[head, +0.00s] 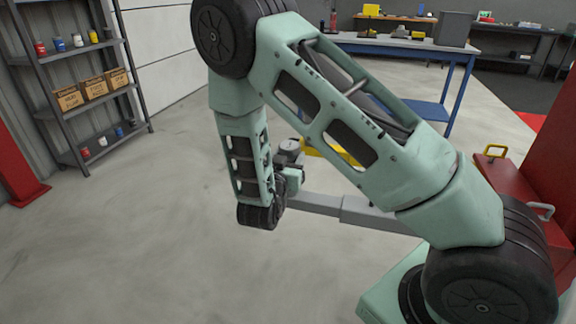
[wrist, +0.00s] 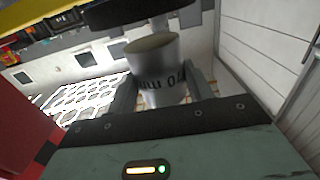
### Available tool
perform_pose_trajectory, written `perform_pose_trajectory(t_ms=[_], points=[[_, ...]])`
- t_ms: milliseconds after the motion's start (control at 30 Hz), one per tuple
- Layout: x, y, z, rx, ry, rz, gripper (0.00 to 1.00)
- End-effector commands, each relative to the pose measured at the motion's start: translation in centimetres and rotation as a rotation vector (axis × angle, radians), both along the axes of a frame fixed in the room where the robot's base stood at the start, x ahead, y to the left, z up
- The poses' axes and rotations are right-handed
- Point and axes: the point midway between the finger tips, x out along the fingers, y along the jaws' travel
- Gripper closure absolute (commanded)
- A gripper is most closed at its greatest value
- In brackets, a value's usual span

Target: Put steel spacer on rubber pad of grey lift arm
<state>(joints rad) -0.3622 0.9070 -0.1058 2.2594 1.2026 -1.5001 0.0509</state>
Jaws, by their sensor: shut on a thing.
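My gripper (wrist: 162,92) is shut on the steel spacer (wrist: 163,72), a pale grey cylinder with dark lettering that reads upside down in the wrist view. The spacer's round end faces a dark round shape (wrist: 140,14) at the top, which looks like the rubber pad. I cannot tell whether they touch. In the head view the spacer's grey round top (head: 289,145) seems to show just beyond my wrist, with dark parts beneath it. The grey lift arm (head: 370,214) runs left from the right side; its far end is partly hidden by my arm.
A yellow arm or bar (head: 332,151) lies behind my arm. A red cabinet-like body (head: 505,195) stands at right, close to my arm. A blue workbench (head: 405,48) is at the back, a shelf rack (head: 80,85) at left. The floor at left is clear.

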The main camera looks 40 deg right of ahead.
Motion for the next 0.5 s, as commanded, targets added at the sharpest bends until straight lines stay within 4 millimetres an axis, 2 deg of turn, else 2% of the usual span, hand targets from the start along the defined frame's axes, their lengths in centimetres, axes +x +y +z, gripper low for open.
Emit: perform_pose_trajectory(t_ms=[33,133,500], points=[[0.0,0.0,-0.9,-0.003,0.002,0.0,0.84],[0.0,0.0,-1.8,-0.002,-0.002,0.0,0.84],[0.0,0.0,-2.2,-0.002,-0.003,0.0,0.84]])
